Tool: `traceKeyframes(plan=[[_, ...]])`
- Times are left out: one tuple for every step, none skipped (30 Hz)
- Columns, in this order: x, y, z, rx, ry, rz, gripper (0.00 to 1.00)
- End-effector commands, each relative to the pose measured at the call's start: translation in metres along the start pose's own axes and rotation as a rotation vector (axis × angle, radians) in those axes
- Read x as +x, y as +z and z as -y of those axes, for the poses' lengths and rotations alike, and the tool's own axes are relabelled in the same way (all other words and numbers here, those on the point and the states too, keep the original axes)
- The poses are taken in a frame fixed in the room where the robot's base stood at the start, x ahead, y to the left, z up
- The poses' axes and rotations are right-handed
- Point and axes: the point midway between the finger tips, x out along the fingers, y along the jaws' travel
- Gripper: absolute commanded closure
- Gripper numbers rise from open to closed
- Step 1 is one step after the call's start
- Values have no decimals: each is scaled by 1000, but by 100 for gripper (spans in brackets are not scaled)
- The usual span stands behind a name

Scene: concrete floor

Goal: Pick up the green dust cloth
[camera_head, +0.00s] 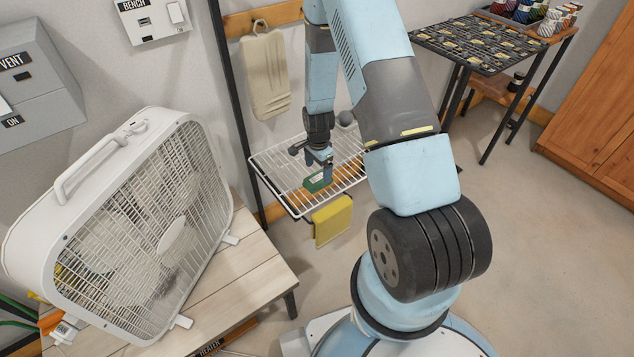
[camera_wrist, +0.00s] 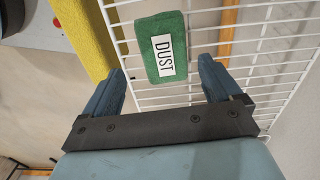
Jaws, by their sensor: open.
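The green dust cloth (camera_wrist: 158,40) lies on a white wire rack and carries a white label reading DUST. In the head view the cloth (camera_head: 318,182) shows on the rack near its front edge, partly hidden by my gripper. My gripper (camera_head: 322,166) is above the cloth, its fingers pointing down toward it. In the wrist view my gripper (camera_wrist: 160,82) is open, with the cloth ahead of and between the two fingers. Nothing is held. I cannot tell the exact gap between fingertips and cloth.
A yellow cloth (camera_head: 333,220) hangs at the front of the wire rack (camera_head: 285,160); it also shows in the wrist view (camera_wrist: 85,38), left of the green cloth. A beige cloth (camera_head: 265,75) hangs behind. A large fan (camera_head: 150,220) stands on a wooden bench at left.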

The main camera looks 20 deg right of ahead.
Motion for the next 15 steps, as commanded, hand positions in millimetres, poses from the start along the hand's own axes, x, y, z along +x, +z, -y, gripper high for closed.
traceKeyframes(plan=[[2,0,0,0,0,0,8],[3,0,0,0,0,0,8],[4,0,0,0,0,0,8],[5,0,0,0,0,0,8],[7,0,0,-1,0,0,8],[10,0,1,-1,0,0,8],[12,0,1,0,1,0,8],[16,0,2,0,1,0,8],[20,-1,2,1,1,1,8],[24,-1,3,1,1,1,8],[28,-1,4,0,2,1,8],[33,-1,5,-1,1,1,8],[37,-1,6,0,1,1,8],[41,-1,5,1,2,1,8],[45,-1,5,1,2,1,8]])
